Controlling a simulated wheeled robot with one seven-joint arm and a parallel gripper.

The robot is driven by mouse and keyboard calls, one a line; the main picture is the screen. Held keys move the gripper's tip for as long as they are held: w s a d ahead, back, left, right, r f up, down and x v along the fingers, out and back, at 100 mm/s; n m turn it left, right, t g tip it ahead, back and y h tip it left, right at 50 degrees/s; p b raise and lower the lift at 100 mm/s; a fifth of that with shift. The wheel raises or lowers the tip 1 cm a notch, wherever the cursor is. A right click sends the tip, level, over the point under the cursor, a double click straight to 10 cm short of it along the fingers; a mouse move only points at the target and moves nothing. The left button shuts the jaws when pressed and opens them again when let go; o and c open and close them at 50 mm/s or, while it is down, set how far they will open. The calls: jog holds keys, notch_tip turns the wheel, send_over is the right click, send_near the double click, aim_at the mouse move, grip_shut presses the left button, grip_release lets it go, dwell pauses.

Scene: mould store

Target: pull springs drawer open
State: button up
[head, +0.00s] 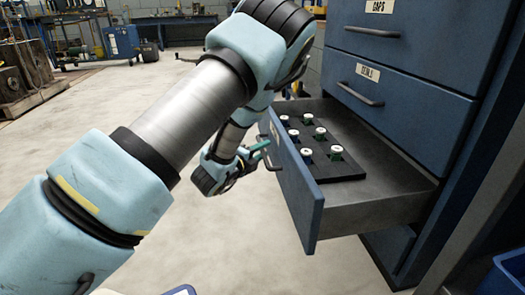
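A blue cabinet (400,115) stands at the right. Its lower drawer (298,195) is pulled well out, below the drawers labelled CAPS and SEALS. The open drawer's front is seen nearly edge-on, and I cannot read its label. Its dark handle (270,160) shows at the left of the front. Inside lies a black tray (340,170) with several small white-topped parts standing in it. My gripper (262,150) is at the handle, coming from the left. Its fingertips are small and partly hidden, so I cannot tell whether they are closed on the handle.
The SEALS drawer (400,103) and CAPS drawer (415,35) above are shut. A blue bin (508,272) stands at the lower right. Bare floor (130,95) lies open to the left. Workbenches and a blue cart (122,43) stand far back.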

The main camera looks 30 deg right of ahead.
jog(key=shift+o, duration=0.6)
jog(key=shift+a+r, duration=0.1)
jog(key=shift+a, duration=0.2)
jog(key=p+v, duration=0.3)
jog(key=v, duration=0.7)
jog(key=shift+s, duration=0.2)
